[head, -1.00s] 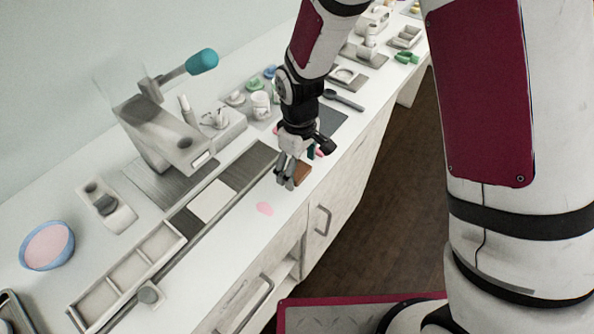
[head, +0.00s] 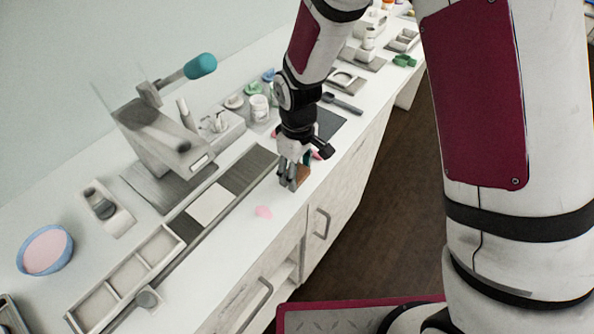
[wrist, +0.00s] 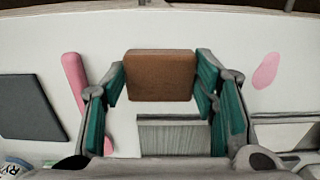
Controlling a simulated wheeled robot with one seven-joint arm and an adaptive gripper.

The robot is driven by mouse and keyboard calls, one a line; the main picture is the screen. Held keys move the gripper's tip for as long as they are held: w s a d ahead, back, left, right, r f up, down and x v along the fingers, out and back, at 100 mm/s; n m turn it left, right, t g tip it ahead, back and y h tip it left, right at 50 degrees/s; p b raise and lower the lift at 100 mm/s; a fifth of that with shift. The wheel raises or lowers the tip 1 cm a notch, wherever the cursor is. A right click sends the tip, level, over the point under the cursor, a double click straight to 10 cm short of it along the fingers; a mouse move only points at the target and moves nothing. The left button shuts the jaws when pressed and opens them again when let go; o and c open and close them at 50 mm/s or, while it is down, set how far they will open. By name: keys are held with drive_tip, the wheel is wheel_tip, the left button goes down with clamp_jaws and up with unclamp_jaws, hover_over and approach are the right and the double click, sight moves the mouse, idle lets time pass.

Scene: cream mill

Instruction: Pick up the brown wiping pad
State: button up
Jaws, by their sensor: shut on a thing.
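The brown wiping pad (wrist: 160,75) is a small rounded block, seen in the middle of the wrist view between my fingers. In the head view only part of the pad (head: 304,174) shows beside my fingertips, near the counter's front edge. My gripper (head: 290,183) points down at it, and its teal-lined fingers stand on both sides of the pad in the wrist view (wrist: 160,82). The gripper is shut on the pad. I cannot tell whether the pad is clear of the counter.
A pink spot (head: 264,212) lies on the white counter near the gripper, with a pink-handled tool (wrist: 76,85) on the other side. A machine with a teal handle (head: 201,66), a blue-rimmed bowl (head: 69,243) and a sectioned tray (head: 176,236) stand left.

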drive_tip(key=shift+r, duration=0.65)
wheel_tip(320, 180, up, 2)
drive_tip(key=shift+r+b, duration=0.1)
drive_tip(key=shift+b, duration=0.2)
drive_tip(key=s+d+r, duration=0.1)
drive_tip(key=s+d, duration=0.1)
drive_tip(key=s, duration=1.4)
